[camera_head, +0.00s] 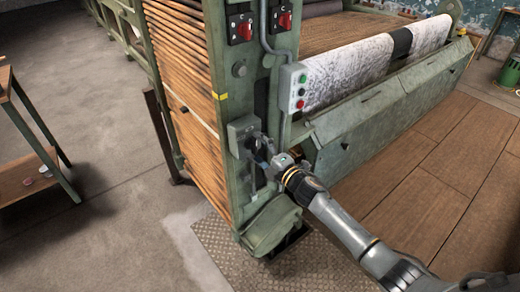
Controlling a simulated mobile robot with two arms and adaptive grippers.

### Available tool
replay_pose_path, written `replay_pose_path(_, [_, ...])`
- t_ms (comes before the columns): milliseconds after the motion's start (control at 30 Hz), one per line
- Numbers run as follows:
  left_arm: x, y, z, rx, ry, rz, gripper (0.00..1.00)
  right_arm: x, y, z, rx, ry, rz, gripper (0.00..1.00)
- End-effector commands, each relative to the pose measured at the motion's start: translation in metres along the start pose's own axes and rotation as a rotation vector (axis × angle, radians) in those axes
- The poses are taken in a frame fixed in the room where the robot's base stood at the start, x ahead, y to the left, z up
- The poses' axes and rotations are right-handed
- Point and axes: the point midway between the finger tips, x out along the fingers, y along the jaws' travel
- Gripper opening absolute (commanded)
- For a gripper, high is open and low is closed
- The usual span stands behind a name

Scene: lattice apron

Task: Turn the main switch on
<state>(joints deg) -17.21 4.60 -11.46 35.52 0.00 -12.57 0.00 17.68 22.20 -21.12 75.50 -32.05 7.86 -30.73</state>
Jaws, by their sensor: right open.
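A green machine post (238,90) stands in the middle of the camera_head view. A grey switch box (240,130) is fixed low on it, with dark parts at its right side. My right gripper (262,156) is open, close against the post just right of and below this box. Its fingers cover part of the fitting there, and I cannot tell whether they touch it. Higher up are two red rotary switches, a left one (242,29) and a right one (284,20). No readable label shows which is the main switch. My left gripper is out of view.
A grey button box (299,88) with red and green buttons is above and right of my right gripper. A patterned cloth roll (345,72) lies behind a green metal trough (385,105). A green-framed wooden table (30,172) stands left. Concrete floor (110,200) between is clear.

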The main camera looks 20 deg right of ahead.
Motion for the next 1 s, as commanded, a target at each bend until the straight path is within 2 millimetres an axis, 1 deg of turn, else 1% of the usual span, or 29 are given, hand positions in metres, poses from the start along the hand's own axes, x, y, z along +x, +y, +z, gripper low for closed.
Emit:
replay_pose_path(67, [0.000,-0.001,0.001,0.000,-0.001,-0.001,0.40,-0.003,-0.001,0.000,-0.001,0.000,-0.001,0.89])
replay_pose_path(167, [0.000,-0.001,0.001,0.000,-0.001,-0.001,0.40,-0.012,-0.001,0.001,-0.001,0.000,-0.001,0.89])
replay_pose_path(267, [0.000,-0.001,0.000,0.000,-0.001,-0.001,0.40,-0.030,-0.001,0.000,-0.001,0.000,-0.003,0.89])
replay_pose_path(500, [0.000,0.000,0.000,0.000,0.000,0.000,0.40,-0.082,-0.002,0.000,0.000,0.000,-0.003,0.89])
replay_pose_path(633, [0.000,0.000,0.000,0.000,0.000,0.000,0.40,-0.104,-0.002,0.000,0.000,0.000,-0.003,0.89])
replay_pose_path(800, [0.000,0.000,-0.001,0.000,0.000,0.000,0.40,-0.118,-0.001,0.000,0.000,0.000,-0.001,0.89])
replay_pose_path(1000, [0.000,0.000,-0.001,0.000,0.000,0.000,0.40,-0.120,0.000,0.000,0.000,0.000,0.000,0.89])
